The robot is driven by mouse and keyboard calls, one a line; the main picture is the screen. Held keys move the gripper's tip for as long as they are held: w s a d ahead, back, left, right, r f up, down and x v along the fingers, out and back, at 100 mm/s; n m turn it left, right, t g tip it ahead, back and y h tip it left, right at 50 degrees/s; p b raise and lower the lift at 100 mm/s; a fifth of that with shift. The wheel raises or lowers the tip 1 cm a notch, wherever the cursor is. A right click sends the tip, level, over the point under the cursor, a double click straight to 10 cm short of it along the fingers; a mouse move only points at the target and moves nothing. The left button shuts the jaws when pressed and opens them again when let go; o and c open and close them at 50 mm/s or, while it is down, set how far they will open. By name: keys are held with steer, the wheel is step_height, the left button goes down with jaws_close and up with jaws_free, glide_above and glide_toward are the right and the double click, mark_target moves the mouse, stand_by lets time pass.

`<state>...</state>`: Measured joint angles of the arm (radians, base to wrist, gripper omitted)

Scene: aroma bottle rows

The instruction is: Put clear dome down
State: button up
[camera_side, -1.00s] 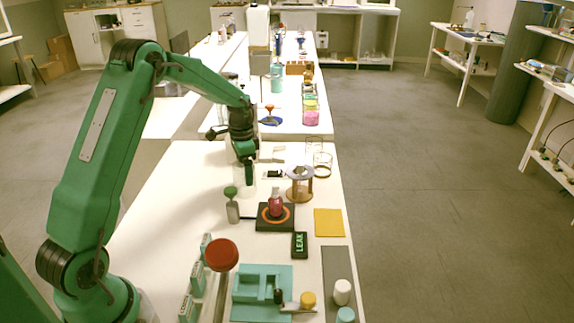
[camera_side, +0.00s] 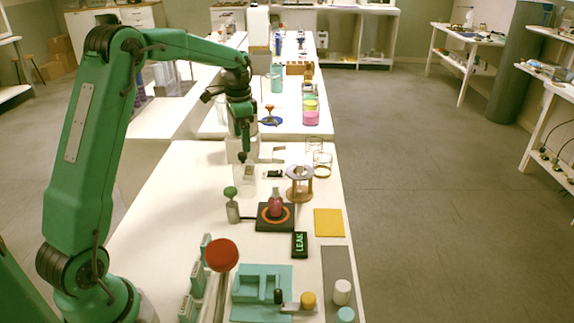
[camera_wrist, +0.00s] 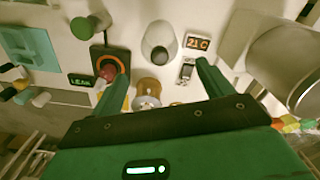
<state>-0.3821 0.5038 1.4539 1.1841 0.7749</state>
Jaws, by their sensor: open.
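The clear dome (camera_side: 246,181) stands upright on the white table, just left of a small dark display. In the wrist view the dome (camera_wrist: 160,36) shows as a pale, see-through round shape with a dark knob (camera_wrist: 159,54). My gripper (camera_side: 243,157) is above the dome, and in the wrist view its two fingers (camera_wrist: 157,82) are spread wide with nothing between them. The dome sits beyond the fingertips in that view and looks free of them. Its knob is hard to separate from the fingertips in the side view.
A red bottle (camera_side: 276,203) stands on a black pad with an orange ring, beside a green-knobbed piece (camera_side: 231,205). A wooden stand (camera_side: 300,184) and glass beakers (camera_side: 318,158) are to the right. A lit LEAK sign (camera_side: 300,245) and a yellow mat (camera_side: 329,222) lie nearer.

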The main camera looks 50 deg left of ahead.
steer(key=shift+r, duration=0.65)
steer(key=shift+s+d+r, duration=0.1)
steer(key=shift+d+r, duration=0.1)
steer(key=shift+r, duration=0.05)
steer(key=s+d+r+n+t, duration=0.2)
steer(key=s+d+r, duration=0.6)
steer(key=s+d, duration=0.25)
steer(key=s+d+f+n+t, duration=0.1)
steer(key=s+d, duration=0.3)
steer(key=s, duration=0.3)
steer(key=s+d+f+n+t, duration=0.1)
steer(key=s+d+t, duration=0.1)
steer(key=s+d, duration=0.2)
steer(key=s, duration=0.3)
steer(key=shift+s+d+n+t, duration=0.15)
steer(key=shift+s+n+t, duration=0.15)
steer(key=shift+s, duration=0.05)
